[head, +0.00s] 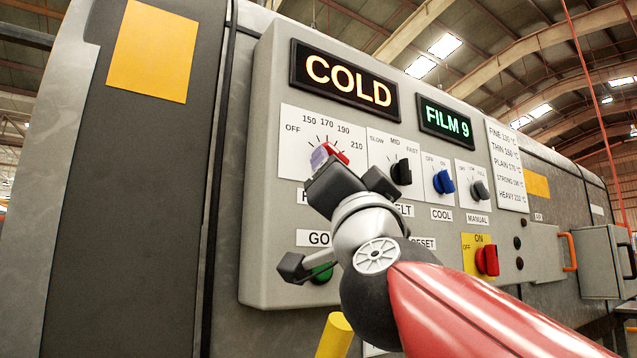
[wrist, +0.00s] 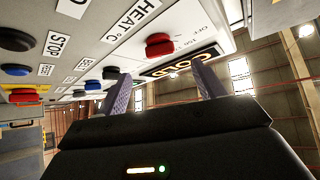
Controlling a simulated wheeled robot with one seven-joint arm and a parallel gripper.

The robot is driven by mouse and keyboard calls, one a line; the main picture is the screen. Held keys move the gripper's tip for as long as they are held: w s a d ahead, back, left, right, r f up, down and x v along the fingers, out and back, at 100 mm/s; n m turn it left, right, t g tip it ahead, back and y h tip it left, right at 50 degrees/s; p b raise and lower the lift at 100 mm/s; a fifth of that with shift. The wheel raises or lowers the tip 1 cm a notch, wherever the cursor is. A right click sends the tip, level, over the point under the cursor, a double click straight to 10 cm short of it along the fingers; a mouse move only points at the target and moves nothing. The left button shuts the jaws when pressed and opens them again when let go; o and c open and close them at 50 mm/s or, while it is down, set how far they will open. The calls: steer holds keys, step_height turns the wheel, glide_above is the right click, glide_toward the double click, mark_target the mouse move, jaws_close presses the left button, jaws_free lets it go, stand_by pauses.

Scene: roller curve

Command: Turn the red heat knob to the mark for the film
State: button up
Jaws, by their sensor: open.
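The red heat knob (head: 336,151) sits on the grey panel, on a white dial plate marked OFF, 150, 170, 190 and 210. My gripper (head: 322,158) is in front of it and hides much of the knob, so I cannot tell which mark it points to. In the wrist view the red knob (wrist: 158,45) shows beyond and between the spread fingertips of my gripper (wrist: 161,76), which is open and empty. I see no clear contact. A lit sign (head: 345,82) reads COLD, and a green display (head: 445,120) reads FILM 9. A film chart (head: 507,165) lists film names with temperatures.
A red switch (head: 487,260) sits lower right. A green button (head: 322,273) is below my wrist. An orange handle (head: 569,252) is farther right.

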steer(key=p+x, duration=0.2)
steer(key=x, duration=0.5)
steer(key=shift+w+r, duration=0.15)
steer(key=c, duration=1)
